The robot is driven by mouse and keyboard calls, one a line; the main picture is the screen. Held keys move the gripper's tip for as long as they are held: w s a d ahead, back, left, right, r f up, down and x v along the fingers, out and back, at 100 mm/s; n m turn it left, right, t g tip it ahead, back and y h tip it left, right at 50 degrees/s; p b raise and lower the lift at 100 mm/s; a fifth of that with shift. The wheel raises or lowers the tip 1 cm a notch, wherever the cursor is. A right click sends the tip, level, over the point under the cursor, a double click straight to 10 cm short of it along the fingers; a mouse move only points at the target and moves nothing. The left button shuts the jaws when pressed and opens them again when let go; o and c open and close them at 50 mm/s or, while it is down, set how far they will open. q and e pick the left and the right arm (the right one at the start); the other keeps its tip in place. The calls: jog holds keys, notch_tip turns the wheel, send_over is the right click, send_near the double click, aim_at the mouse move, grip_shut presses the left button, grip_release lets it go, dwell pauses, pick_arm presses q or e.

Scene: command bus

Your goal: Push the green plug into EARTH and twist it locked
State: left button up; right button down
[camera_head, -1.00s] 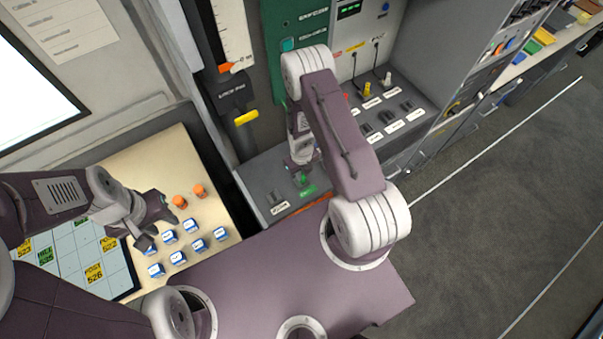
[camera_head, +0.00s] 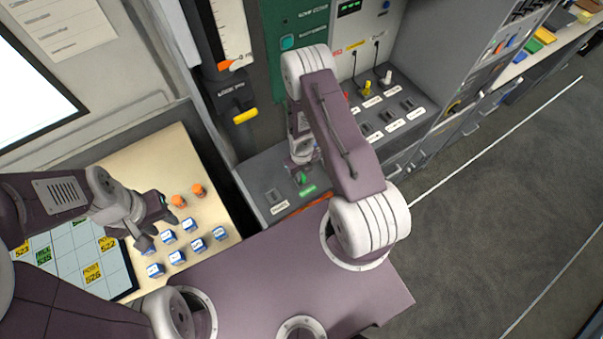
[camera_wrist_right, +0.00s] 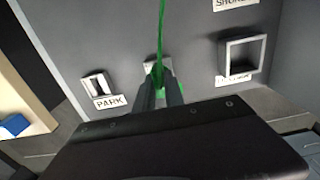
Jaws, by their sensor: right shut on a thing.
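The green plug (camera_head: 302,178) is at the lower end of my right arm, at the grey socket panel, above a green label (camera_head: 307,189). My right gripper (camera_wrist_right: 160,95) is shut on the green plug in the right wrist view. A green cable (camera_wrist_right: 161,35) runs up from between its fingers. The plug meets the panel at a socket right of the PARK socket (camera_wrist_right: 96,84), mostly hidden by the fingers. I cannot tell how deep the plug sits or how it is turned. My left gripper (camera_head: 160,212) hovers over the desk, apart from the plug; its jaw opening is unclear.
The PARK socket (camera_head: 274,196) is empty, and a large square socket (camera_wrist_right: 242,55) is to the right. Yellow and white plugs (camera_head: 370,88) stand farther back on the panel. Blue-and-white blocks (camera_head: 178,257) and orange pieces (camera_head: 197,190) are on the desk near my left gripper.

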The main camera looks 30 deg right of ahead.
jog(key=shift+f+b, duration=0.45)
jog(key=shift+f, duration=0.05)
jog(key=m, duration=0.4)
jog(key=m, duration=0.6)
jog(key=shift+s, duration=0.1)
jog(key=c, duration=1.4)
grip_release()
jog(key=shift+o, duration=0.3)
